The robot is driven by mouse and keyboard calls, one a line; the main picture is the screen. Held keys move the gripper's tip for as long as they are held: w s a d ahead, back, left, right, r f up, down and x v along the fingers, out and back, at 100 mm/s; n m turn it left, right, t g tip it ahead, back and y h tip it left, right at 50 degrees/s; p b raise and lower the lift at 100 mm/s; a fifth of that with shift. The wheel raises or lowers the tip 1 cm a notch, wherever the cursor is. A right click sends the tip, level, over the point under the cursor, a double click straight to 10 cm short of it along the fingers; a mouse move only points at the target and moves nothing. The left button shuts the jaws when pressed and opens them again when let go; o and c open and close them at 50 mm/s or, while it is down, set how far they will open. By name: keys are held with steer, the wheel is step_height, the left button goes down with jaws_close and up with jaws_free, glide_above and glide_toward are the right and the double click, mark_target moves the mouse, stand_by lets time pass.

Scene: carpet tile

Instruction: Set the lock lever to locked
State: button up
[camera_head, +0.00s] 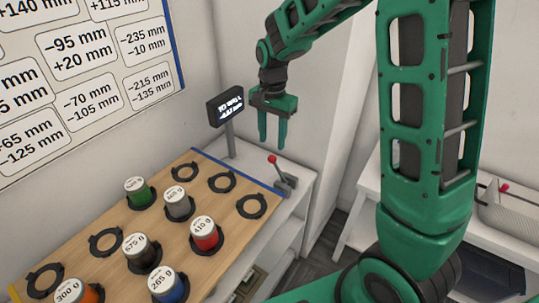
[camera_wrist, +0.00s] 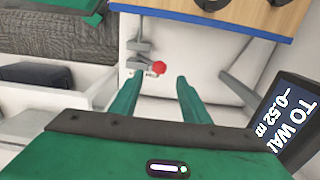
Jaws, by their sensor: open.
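The lock lever (camera_head: 277,168) stands at the right end of the wooden board, on a grey base (camera_head: 286,185). Its rod leans up and left to a red knob (camera_head: 271,158). My gripper (camera_head: 272,142) is open and points down, with its fingertips above the knob in the head view. In the wrist view the red knob (camera_wrist: 158,67) shows between and just beyond the fingertips of my gripper (camera_wrist: 159,79), and the grey lever base (camera_wrist: 138,46) is behind it. The fingers hold nothing. I cannot tell whether they touch the knob.
The wooden board (camera_head: 180,220) carries black rings and several labelled jars, including a red one (camera_head: 205,234). A small dark display (camera_head: 231,107) on a post stands left of my gripper; it also shows close at the right in the wrist view (camera_wrist: 290,120). A wall is behind.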

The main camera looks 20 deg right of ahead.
mark_target(271, 156)
step_height(271, 156, down, 7)
steer(key=shift+f, duration=0.1)
stand_by(0.4)
jaws_close()
steer(key=shift+a, duration=0.2)
steer(key=shift+s, duration=0.15)
